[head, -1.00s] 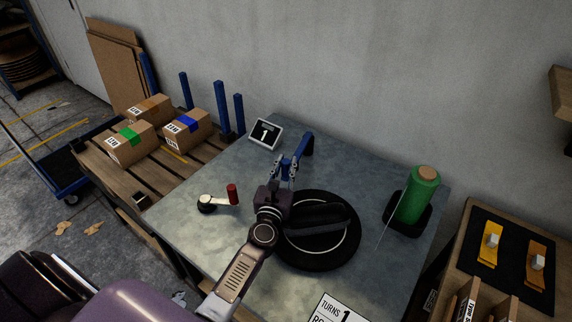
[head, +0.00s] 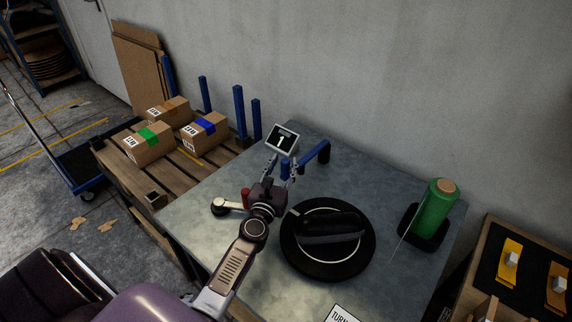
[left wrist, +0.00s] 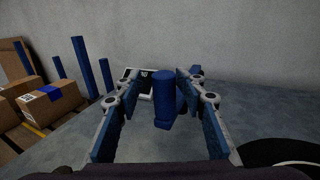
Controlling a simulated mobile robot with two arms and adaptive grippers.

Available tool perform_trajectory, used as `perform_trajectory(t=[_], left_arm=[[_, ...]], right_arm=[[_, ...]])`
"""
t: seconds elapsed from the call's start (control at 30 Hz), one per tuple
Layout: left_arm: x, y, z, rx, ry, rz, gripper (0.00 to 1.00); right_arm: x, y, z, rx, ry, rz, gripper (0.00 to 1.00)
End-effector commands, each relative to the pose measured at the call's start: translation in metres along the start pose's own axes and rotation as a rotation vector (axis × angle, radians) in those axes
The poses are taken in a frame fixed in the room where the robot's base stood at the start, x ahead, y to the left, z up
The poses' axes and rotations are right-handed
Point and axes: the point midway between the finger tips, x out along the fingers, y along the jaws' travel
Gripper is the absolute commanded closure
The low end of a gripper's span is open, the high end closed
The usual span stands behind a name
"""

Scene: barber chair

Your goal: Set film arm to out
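The film arm (head: 312,155) is a blue bar on the table behind the black turntable (head: 287,252). It reaches left from a bend near the wall and ends in a hanging blue cylinder, which is the upright blue piece (left wrist: 163,100) in the left wrist view. My left gripper (head: 282,168) is around that cylinder, with one finger on each side. In the left wrist view its fingers (left wrist: 158,108) stand apart; a gap shows at the left, and the right finger is very close to the cylinder. My right gripper is in no view.
A green film roll (head: 435,210) stands right of the turntable. Boxes (head: 205,132) sit on a pallet at the left. The wall (head: 420,80) is behind.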

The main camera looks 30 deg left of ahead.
Motion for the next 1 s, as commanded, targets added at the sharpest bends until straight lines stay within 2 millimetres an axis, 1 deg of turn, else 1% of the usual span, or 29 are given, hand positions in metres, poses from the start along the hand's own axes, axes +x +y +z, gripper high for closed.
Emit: perform_trajectory(t=[0.23,0.37,0.47,0.8,1.0], left_arm=[[0.000,-0.002,0.001,-0.001,-0.001,-0.004,0.63],[-0.007,-0.003,0.000,-0.002,-0.001,-0.005,0.63],[-0.021,-0.003,-0.001,-0.002,0.001,-0.005,0.63],[-0.086,0.000,-0.001,0.002,0.002,-0.004,0.63],[-0.111,0.000,0.000,0.002,0.000,-0.003,0.63]], right_arm=[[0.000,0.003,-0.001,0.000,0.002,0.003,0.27],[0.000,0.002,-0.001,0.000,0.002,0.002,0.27],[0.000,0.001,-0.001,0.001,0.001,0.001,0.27],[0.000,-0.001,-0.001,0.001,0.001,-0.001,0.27],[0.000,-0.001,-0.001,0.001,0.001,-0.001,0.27]])
